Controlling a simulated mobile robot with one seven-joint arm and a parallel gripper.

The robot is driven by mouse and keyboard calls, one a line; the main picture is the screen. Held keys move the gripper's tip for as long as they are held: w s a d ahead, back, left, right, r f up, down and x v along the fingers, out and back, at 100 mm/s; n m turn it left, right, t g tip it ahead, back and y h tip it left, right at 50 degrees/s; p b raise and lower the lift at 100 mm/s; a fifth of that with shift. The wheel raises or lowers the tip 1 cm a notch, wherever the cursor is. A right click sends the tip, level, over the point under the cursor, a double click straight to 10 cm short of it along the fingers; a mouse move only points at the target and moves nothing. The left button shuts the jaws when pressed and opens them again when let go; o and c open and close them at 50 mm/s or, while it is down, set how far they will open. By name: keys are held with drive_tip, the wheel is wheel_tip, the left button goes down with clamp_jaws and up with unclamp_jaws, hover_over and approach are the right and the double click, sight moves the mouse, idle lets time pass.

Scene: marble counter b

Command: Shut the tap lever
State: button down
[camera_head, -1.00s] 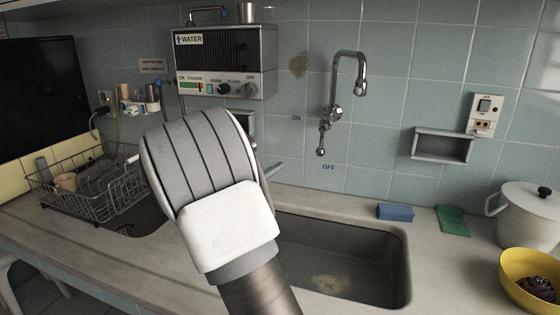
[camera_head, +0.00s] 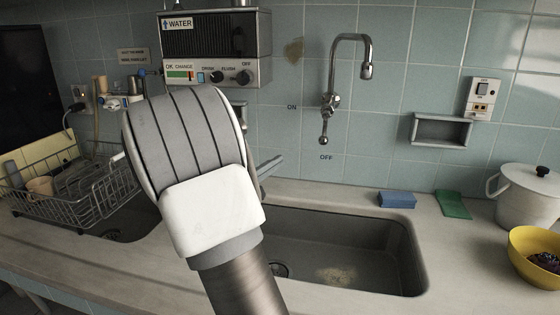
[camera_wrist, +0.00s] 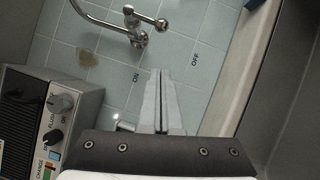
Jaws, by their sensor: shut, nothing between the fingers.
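The chrome tap (camera_head: 331,101) is on the tiled wall above the sink, with a curved spout. Its lever (camera_head: 323,133) hangs almost straight down, its round end just above the "OFF" label (camera_head: 326,157). The "ON" label (camera_head: 292,107) is to its left. In the wrist view the lever's end (camera_wrist: 161,24) is beyond my fingertips, pointing towards the "OFF" side. My gripper (camera_wrist: 160,73) is shut and empty, apart from the lever. In the head view its fingertips (camera_head: 282,158) show left of and below the lever; my wrist hides the rest.
The sink (camera_head: 340,250) lies below the tap. A water heater (camera_head: 215,48) is on the wall at left, above a wire dish rack (camera_head: 75,190). At right are a blue sponge (camera_head: 397,200), a green pad (camera_head: 453,205), a white pot (camera_head: 528,195) and a yellow bowl (camera_head: 535,255).

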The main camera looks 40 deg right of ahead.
sight(320, 143)
drive_tip(key=s+b+x, duration=0.1)
drive_tip(key=s+x, duration=0.1)
drive_tip(key=x, duration=0.9)
drive_tip(key=shift+s+d+r+b, duration=0.25)
drive_tip(key=shift+s+b, duration=0.1)
drive_tip(key=shift+s+d+n+b, duration=0.5)
drive_tip(key=shift+s+d+b, duration=0.05)
drive_tip(key=shift+b, duration=0.3)
drive_tip(key=shift+r, duration=0.1)
